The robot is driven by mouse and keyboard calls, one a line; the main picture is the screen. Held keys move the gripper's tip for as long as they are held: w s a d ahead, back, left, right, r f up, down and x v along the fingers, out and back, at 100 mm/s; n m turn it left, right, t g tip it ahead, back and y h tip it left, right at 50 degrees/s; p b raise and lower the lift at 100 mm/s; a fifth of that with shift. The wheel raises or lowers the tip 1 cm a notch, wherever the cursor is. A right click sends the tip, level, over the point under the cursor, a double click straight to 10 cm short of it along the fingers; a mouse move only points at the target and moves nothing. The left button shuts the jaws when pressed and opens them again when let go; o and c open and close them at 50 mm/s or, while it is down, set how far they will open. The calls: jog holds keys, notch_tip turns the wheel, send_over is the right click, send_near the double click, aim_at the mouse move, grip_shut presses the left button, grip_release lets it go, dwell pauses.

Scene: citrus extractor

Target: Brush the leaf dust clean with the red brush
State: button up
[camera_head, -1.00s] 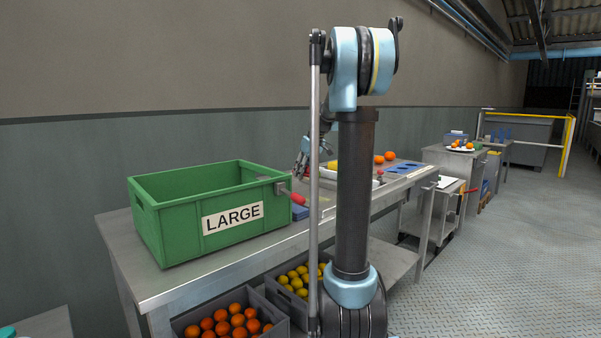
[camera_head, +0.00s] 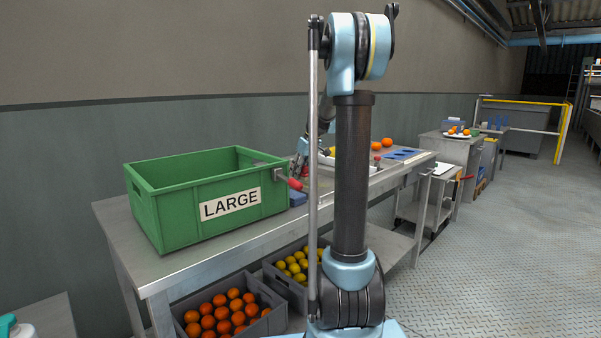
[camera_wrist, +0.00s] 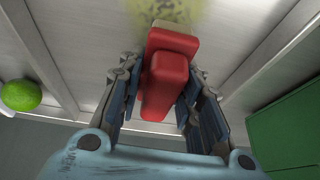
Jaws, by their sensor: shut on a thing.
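In the wrist view my gripper (camera_wrist: 166,78) is shut on the red brush (camera_wrist: 165,83), with a finger on each side of it. The brush's wide end points away from my palm. A yellow-green dusty patch (camera_wrist: 182,12) lies on the pale slatted surface at the top, right by the brush's far end. In the head view my gripper (camera_head: 299,163) is low over the bench, behind the green crate's right end and partly hidden. The brush cannot be made out clearly there.
A green fruit (camera_wrist: 20,95) lies left in the wrist view. Orange fruit (camera_head: 387,143) sits farther along. Fruit crates stand below.

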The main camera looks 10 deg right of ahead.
aim_at(319, 189)
jog(key=shift+f, duration=0.8)
dwell(0.6)
jog(key=shift+d, duration=0.1)
jog(key=shift+s+d+f, duration=0.1)
jog(key=shift+s+d, duration=1.05)
jog(key=shift+s, duration=0.5)
jog(key=shift+s+d+r, duration=0.1)
jog(key=shift+s+d, duration=1.1)
jog(key=shift+s, duration=0.45)
jog(key=shift+s+d+f, duration=0.1)
jog(key=shift+s+d, duration=1.05)
jog(key=shift+s, duration=0.5)
jog(key=shift+w+d, duration=0.55)
jog(key=shift+w+a, duration=1.2)
jog(key=shift+w, duration=0.4)
jog(key=shift+w+a, duration=1.2)
jog(key=shift+w, duration=0.45)
jog(key=shift+w+a, duration=1.2)
jog(key=shift+w, duration=0.4)
jog(key=shift+w+d, duration=0.45)
jog(key=shift+d, duration=0.2)
jog(key=shift+s+d+r, duration=0.1)
jog(key=shift+s+d, duration=0.5)
jog(key=shift+s, duration=0.25)
jog(key=shift+s+d+r, duration=0.1)
jog(key=shift+s+d, duration=0.45)
jog(key=shift+s, duration=0.25)
